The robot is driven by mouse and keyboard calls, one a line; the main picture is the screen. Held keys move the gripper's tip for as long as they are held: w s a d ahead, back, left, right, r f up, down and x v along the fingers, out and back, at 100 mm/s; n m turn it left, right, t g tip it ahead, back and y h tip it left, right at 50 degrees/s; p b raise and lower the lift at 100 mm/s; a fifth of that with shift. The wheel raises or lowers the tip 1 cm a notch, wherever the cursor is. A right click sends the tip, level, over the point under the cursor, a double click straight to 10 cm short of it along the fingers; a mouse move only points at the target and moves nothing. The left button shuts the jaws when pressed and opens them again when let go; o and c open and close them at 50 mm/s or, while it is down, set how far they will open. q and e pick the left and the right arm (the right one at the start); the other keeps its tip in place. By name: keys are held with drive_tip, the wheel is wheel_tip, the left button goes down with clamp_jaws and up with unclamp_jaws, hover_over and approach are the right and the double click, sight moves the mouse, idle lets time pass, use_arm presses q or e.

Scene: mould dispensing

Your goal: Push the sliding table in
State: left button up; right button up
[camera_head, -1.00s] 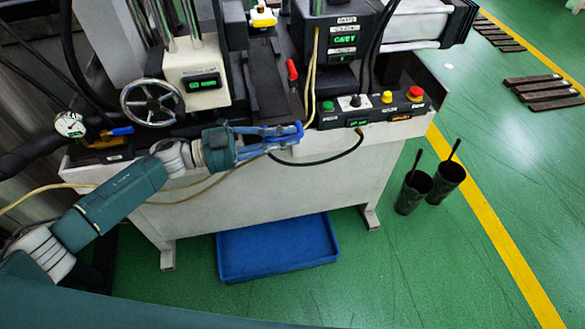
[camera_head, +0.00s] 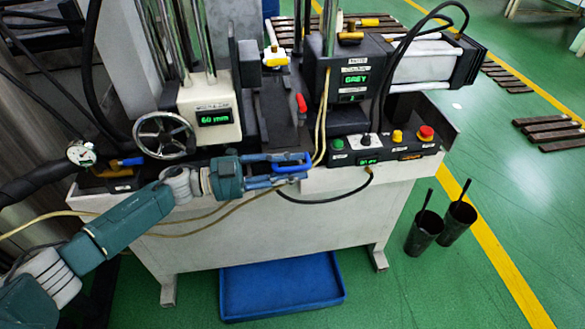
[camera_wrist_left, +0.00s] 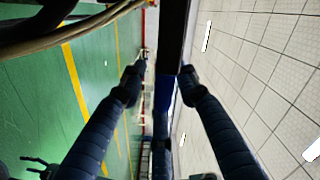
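The sliding table (camera_head: 275,108) appears to be the dark plate between the two halves of the machine, with a red handle (camera_head: 301,103) on it. My left gripper (camera_head: 288,171) is at the machine's front edge, left of the button panel. Its fingers are on either side of a blue U-shaped part (camera_head: 296,159). In the left wrist view the two fingers (camera_wrist_left: 160,73) stand apart, with a dark bar and a blue part (camera_wrist_left: 163,97) between them. I see no clear grip on it. My right gripper is not in view.
The button panel (camera_head: 383,153) is right of the gripper and a handwheel (camera_head: 165,137) is left. A black cable hangs below the gripper. A blue tray (camera_head: 282,290) lies under the machine. Two black cups (camera_head: 425,232) stand on the floor at right, with free green floor around them.

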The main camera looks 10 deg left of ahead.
use_arm(q)
drive_tip(key=v, duration=1.2)
